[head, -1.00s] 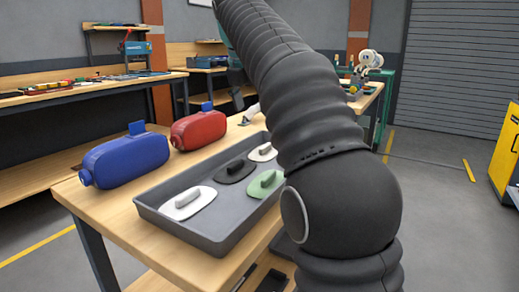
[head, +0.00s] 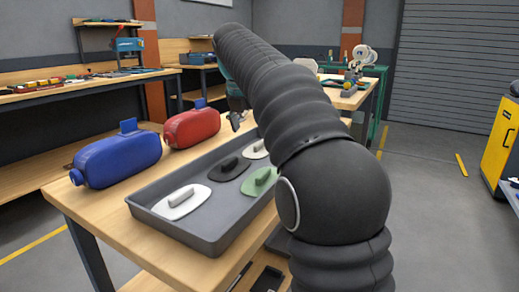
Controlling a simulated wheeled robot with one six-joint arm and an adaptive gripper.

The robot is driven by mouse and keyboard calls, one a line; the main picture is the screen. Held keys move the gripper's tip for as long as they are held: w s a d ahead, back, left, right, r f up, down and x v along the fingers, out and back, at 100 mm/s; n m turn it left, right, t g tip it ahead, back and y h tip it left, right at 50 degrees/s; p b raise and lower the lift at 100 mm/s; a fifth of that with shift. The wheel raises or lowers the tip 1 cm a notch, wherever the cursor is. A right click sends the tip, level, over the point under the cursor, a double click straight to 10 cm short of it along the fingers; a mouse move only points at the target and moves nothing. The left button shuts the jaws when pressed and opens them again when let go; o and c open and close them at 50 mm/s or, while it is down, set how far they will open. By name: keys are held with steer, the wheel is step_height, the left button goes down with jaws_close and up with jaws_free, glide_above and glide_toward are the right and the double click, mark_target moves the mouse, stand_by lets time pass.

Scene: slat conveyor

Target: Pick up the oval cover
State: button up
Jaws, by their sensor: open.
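The grey tray (head: 204,242) on the wooden table holds several flat covers with raised grips. The near white cover (head: 176,211) has a rounded, oval-looking outline. Behind it are a dark cover (head: 229,172) and a green cover (head: 262,183), partly hidden by my arm. A pale cover (head: 255,151) lies at the far end, also partly hidden. I cannot tell for sure which is the oval cover. My gripper (head: 237,121) shows small and dark beyond the tray's far end, right of the red housing. It is open, apart from the covers, and holds nothing I can see.
A blue housing (head: 117,160) and a red housing (head: 192,127) stand on the table (head: 75,200) left of the tray. My arm crosses over the tray's right side. Workbenches stand behind, and a yellow cabinet (head: 505,145) is at the far right.

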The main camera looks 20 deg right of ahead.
mark_target(257, 144)
steer(key=shift+x, duration=2.6)
steer(key=shift+s+d, duration=0.1)
steer(key=shift+s, duration=0.05)
jaws_close()
